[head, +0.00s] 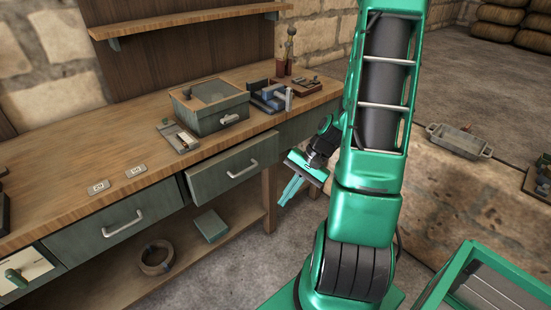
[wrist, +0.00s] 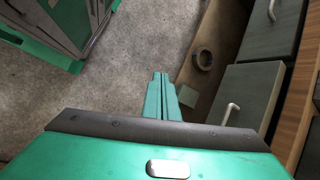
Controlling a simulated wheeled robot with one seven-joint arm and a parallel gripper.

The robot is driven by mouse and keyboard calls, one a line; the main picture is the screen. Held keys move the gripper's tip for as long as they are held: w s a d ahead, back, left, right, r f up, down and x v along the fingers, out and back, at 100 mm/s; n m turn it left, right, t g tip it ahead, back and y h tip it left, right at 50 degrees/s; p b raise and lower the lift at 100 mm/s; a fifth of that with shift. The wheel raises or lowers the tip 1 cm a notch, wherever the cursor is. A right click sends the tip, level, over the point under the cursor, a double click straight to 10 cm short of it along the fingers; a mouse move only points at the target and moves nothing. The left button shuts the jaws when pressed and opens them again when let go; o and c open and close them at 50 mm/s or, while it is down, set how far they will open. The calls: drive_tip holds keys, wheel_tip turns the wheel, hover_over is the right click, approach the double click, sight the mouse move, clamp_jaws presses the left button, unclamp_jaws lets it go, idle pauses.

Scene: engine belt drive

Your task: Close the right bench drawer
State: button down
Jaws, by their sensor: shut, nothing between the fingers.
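The right bench drawer (head: 226,172) is a grey-green front with a metal bar handle (head: 242,169), under the wooden bench top. It stands out slightly from the bench; how far is hard to tell. In the wrist view the right drawer (wrist: 249,88) is at the right, with its pale handle (wrist: 231,114) facing left. My gripper (head: 286,201) is shut and empty, fingers pointing down, to the right of the drawer and in front of the bench's right end. In the wrist view its fingers (wrist: 160,78) are together and apart from the drawer.
The left drawer (head: 105,230) sits beside it under the worktop (head: 75,190). A grey-green box (head: 210,108) and small tools stand on top. Open floor (wrist: 130,45) lies before the bench.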

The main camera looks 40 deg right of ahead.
drive_tip(key=w+f+m+t+y, duration=0.2)
drive_tip(key=w+f+m+t, duration=0.1)
drive_tip(key=f+m, duration=0.1)
drive_tip(key=m+t+h, duration=0.7)
drive_tip(key=m+t, duration=0.6)
drive_tip(key=m, duration=0.6)
approach(271, 153)
drive_tip(key=w, duration=0.6)
drive_tip(key=shift+w+a+r, duration=0.1)
drive_tip(key=shift+w+a, duration=0.15)
drive_tip(key=shift+w, duration=0.05)
